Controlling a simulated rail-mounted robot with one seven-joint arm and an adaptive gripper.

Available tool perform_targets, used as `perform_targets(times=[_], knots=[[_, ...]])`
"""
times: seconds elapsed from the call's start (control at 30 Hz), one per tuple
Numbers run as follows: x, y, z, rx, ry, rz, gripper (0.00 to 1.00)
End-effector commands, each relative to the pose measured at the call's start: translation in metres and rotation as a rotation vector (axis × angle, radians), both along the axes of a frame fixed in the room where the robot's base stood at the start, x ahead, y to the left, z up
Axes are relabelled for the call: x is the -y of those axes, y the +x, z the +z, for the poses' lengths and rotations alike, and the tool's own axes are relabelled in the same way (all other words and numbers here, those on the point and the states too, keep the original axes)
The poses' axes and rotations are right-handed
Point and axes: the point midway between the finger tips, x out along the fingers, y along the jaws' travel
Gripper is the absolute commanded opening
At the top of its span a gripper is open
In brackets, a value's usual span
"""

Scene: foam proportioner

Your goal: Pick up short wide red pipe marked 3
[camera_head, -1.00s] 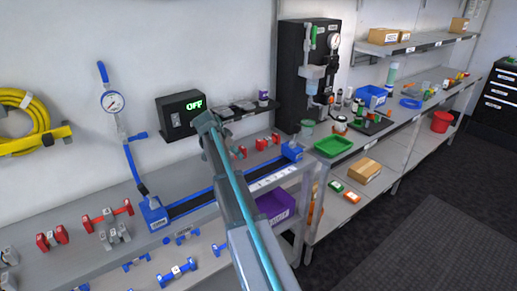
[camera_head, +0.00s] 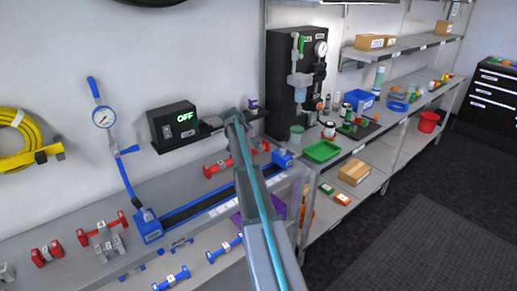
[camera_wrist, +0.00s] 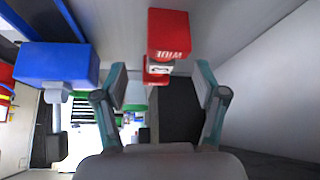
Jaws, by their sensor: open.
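In the wrist view a red block marked WIDE (camera_wrist: 168,32), seen upside down, with a grey part bearing a small label (camera_wrist: 158,69), lies ahead of my gripper (camera_wrist: 163,84). My gripper is open and empty. The grey part appears in line with the gap between the fingers; I cannot tell how far off it is or read its number surely. In the head view red pipes lie on the bench beside my arm, one left (camera_head: 216,167) and one right (camera_head: 259,147). My fingers are hidden there behind my arm.
A blue block (camera_wrist: 56,63) is close on the left in the wrist view. On the bench a blue gauge fixture (camera_head: 148,225) stands left, with more red pipes (camera_head: 102,230) near it. The OFF display box (camera_head: 174,123) and a black dispenser panel (camera_head: 292,80) stand behind.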

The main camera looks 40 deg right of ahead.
Motion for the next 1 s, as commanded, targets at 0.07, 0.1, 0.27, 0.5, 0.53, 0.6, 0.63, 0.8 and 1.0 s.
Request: perform_targets(times=[0.07,0.1,0.27,0.5,0.53,0.6,0.63,0.8,1.0], knots=[[0.006,0.002,0.001,0.000,0.001,-0.001,0.71],[0.008,0.002,0.000,0.000,0.001,-0.001,0.71],[0.013,0.003,0.001,0.000,0.000,-0.001,0.71],[0.034,0.008,-0.016,-0.002,0.002,-0.001,0.71],[0.036,0.008,-0.020,-0.002,0.002,-0.001,0.71],[0.042,0.009,-0.028,-0.001,0.001,-0.001,0.71],[0.044,0.010,-0.032,-0.002,0.001,-0.001,0.71],[0.049,0.011,-0.042,0.000,0.000,0.000,0.71],[0.048,0.010,-0.042,0.000,-0.001,0.000,0.66]])
